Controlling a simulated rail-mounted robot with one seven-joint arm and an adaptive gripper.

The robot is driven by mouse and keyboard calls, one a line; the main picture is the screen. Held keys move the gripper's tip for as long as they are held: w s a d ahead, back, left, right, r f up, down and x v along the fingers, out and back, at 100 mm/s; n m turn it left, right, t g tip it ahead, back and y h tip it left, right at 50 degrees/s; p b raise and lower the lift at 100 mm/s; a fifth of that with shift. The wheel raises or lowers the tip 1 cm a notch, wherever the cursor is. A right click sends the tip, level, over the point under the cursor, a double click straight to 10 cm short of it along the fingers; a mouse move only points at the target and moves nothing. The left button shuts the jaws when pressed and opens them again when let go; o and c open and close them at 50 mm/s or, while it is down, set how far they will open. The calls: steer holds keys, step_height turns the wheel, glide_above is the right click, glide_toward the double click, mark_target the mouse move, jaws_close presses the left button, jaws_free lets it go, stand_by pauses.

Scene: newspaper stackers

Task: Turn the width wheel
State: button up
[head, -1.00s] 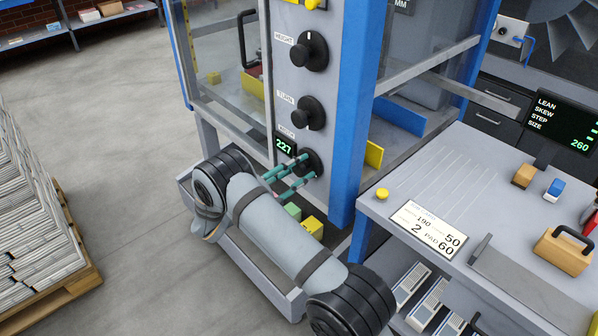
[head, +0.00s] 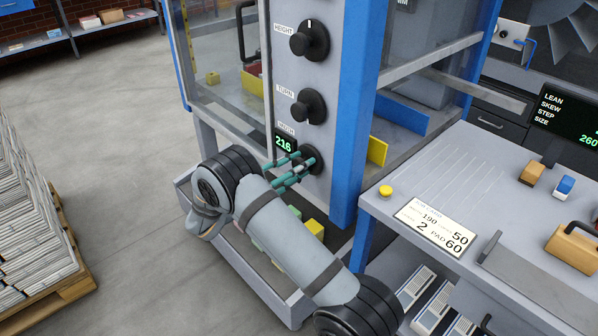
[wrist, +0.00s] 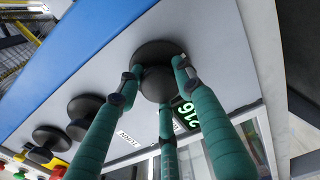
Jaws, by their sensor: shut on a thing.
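The width wheel (head: 313,160) is the lowest black knob on the grey panel, at the right of its display (head: 284,143), which reads 216. In the wrist view the wheel (wrist: 157,60) is a round black disc facing me, with the 216 display (wrist: 186,114) beside it. My gripper (head: 304,166) has green fingers and is shut on the wheel's rim. In the wrist view the fingertips of my gripper (wrist: 158,82) sit around the knob, with a third finger below it. Part of the wheel is hidden behind the fingers in the head view.
The turn knob (head: 309,106) and the height knob (head: 310,41) are above on the same panel. A blue post (head: 360,110) stands right of it. A grey table (head: 450,185) with a card (head: 435,227) is at the right. A pallet of newspapers (head: 30,240) stands at the left.

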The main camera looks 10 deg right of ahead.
steer(key=m+b, duration=0.5)
steer(key=m, duration=0.1)
steer(key=shift+f+m+b, duration=0.3)
steer(key=shift+b, duration=0.1)
steer(key=m+b, duration=0.6)
steer(key=b, duration=0.2)
steer(key=shift+f, duration=0.1)
steer(key=m+b, duration=0.4)
steer(key=b, duration=0.2)
steer(key=m+b, duration=0.3)
steer(key=b, duration=0.3)
steer(key=shift+f+m, duration=0.1)
steer(key=shift+m, duration=0.2)
steer(key=m+b, duration=0.2)
steer(key=b, duration=0.1)
steer(key=m+b, duration=0.1)
steer(key=b, duration=0.2)
steer(key=shift+r+m, duration=0.2)
steer(key=shift+m, duration=0.2)
steer(key=shift+r+m+b, duration=0.15)
steer(key=shift+m+b, duration=0.55)
steer(key=shift+b, duration=0.2)
steer(key=shift+r, duration=0.1)
steer(key=o, duration=1.1)
